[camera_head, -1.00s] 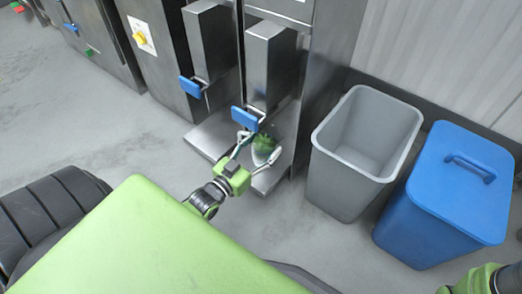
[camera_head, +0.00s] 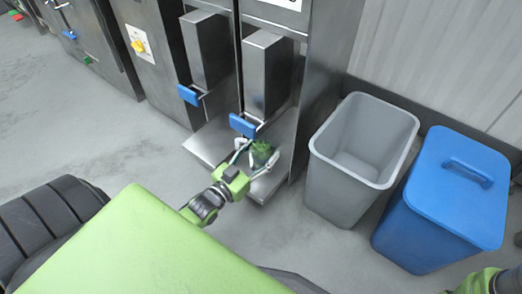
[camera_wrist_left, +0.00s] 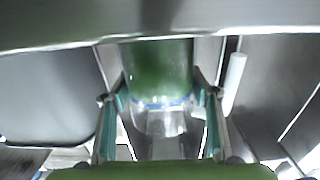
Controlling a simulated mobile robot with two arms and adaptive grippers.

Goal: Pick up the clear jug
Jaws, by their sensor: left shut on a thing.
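The clear jug (camera_head: 261,151) stands under the right-hand dispenser spout, on the metal ledge at the base of the machine. Green shows in it. In the left wrist view the jug (camera_wrist_left: 160,78) is between the two fingers, its upper part cut off by a metal edge. My left gripper (camera_head: 256,154) is shut on the jug, with one finger on each side. The gripper (camera_wrist_left: 160,92) fills the lower part of the wrist view. My right gripper is not in view; only a green part of my arm shows at the lower right corner.
The steel dispenser (camera_head: 268,75) with a blue lever pad (camera_head: 243,125) is right above the jug. A second blue pad (camera_head: 188,95) is to the left. A grey open bin (camera_head: 345,190) and a blue lidded bin (camera_head: 440,215) stand to the right. The floor at left is clear.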

